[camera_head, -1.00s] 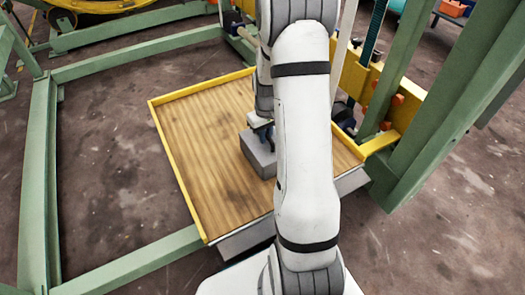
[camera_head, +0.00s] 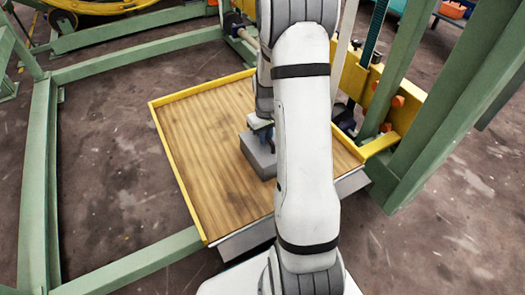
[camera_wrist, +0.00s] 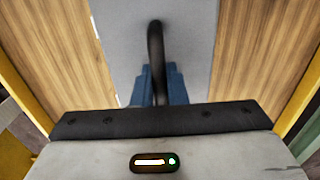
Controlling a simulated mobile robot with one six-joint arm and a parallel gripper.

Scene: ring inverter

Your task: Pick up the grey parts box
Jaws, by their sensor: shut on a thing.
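The grey parts box (camera_head: 258,158) sits on the wooden platform (camera_head: 205,130) in the head view, partly hidden behind my white arm. In the wrist view its grey top (camera_wrist: 190,45) fills the upper middle, with a dark arched handle (camera_wrist: 155,45) standing on it. My gripper (camera_wrist: 158,85) has blue fingers, which are shut on the handle. In the head view my gripper (camera_head: 263,132) is directly above the box, mostly hidden by my arm. I cannot tell any gap between the box and the platform.
The platform has a raised yellow rim (camera_head: 178,175). A green steel frame (camera_head: 42,170) runs along the left, and green posts (camera_head: 440,110) stand at the right. A yellow bracket (camera_head: 370,95) is at the platform's right back. The wood left of the box is clear.

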